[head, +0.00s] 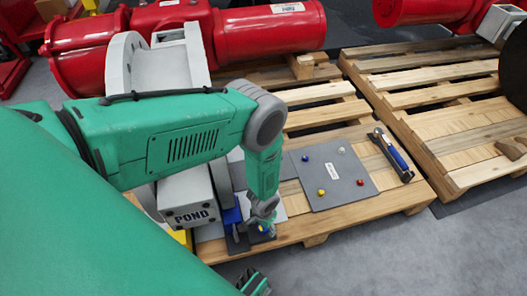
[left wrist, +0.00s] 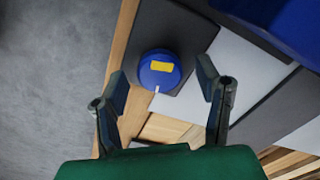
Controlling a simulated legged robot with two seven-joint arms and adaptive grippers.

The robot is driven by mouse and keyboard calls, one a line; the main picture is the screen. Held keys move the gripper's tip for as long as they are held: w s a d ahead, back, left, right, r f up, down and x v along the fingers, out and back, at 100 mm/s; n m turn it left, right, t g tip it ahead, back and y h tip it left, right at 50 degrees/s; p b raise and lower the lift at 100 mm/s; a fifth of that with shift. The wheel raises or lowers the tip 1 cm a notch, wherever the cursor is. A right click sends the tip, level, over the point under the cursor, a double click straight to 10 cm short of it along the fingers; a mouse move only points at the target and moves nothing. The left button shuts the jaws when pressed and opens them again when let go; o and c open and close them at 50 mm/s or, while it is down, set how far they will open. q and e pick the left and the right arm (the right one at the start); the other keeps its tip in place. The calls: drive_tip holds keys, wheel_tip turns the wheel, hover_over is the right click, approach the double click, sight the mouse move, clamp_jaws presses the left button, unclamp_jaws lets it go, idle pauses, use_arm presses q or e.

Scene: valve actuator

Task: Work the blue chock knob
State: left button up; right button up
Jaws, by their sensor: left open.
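The blue knob (left wrist: 160,72) is round, with a yellow label on its top and a small pale pointer on its rim. It sits on a dark grey plate (left wrist: 183,25) near the pallet edge. My left gripper (left wrist: 162,78) is open, its two fingers on either side of the knob in the left wrist view, with visible gaps and nothing held. In the head view my left gripper (head: 262,212) points down over the knob, which it mostly hides. A dark and green part at the bottom of the head view looks like my right gripper (head: 256,283); its fingers are unclear.
A grey board (head: 333,190) with several small coloured knobs lies right of my left gripper. A blue-handled tool (head: 393,155) lies farther right on the pallet (head: 310,228). The grey actuator block (head: 188,197) and a blue part (head: 231,214) stand close left. Grey floor is clear in front.

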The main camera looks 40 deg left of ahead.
use_arm(q)
drive_tip(key=shift+f, duration=0.35)
drive_tip(key=c, duration=1.2)
drive_tip(key=shift+o, duration=0.2)
